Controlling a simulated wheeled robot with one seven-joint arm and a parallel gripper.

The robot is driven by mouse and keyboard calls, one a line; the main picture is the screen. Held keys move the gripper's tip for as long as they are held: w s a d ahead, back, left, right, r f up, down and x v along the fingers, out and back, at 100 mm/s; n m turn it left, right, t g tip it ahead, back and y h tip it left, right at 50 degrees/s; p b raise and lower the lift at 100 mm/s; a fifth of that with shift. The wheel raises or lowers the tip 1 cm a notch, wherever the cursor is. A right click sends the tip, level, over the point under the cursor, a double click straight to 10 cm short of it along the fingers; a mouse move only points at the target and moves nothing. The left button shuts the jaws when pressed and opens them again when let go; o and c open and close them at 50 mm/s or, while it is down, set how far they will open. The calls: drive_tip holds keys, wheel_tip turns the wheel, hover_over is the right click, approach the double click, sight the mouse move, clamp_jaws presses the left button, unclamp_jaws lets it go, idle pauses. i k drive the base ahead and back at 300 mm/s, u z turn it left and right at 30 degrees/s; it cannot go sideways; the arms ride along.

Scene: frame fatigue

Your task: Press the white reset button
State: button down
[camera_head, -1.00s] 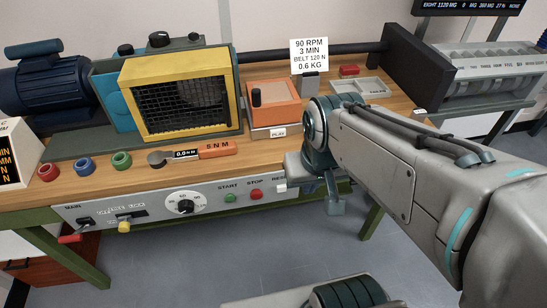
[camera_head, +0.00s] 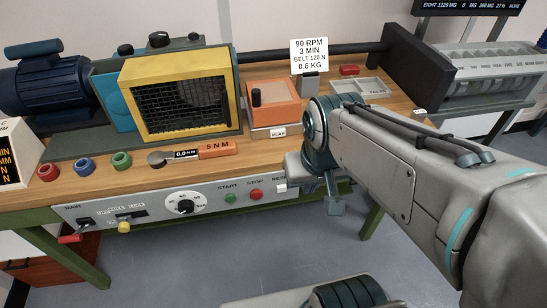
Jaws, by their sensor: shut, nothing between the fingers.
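The white reset button (camera_head: 281,188) is at the right end of the grey control panel (camera_head: 100,212) on the bench front, under a label partly hidden by my arm. My gripper (camera_head: 292,168) is at the panel's right end, just above and right of the button in the picture. It is shut and empty.
The red stop button (camera_head: 256,194) and green start button (camera_head: 230,197) sit left of the reset button. A dial (camera_head: 185,202) is farther left. An orange-handled tool (camera_head: 215,150) lies on the wooden bench top, with an orange box (camera_head: 273,103) behind it.

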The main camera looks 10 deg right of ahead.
sight(281, 187)
drive_tip(key=k, duration=1.2)
drive_tip(key=i, duration=0.75)
drive_tip(key=z, duration=0.55)
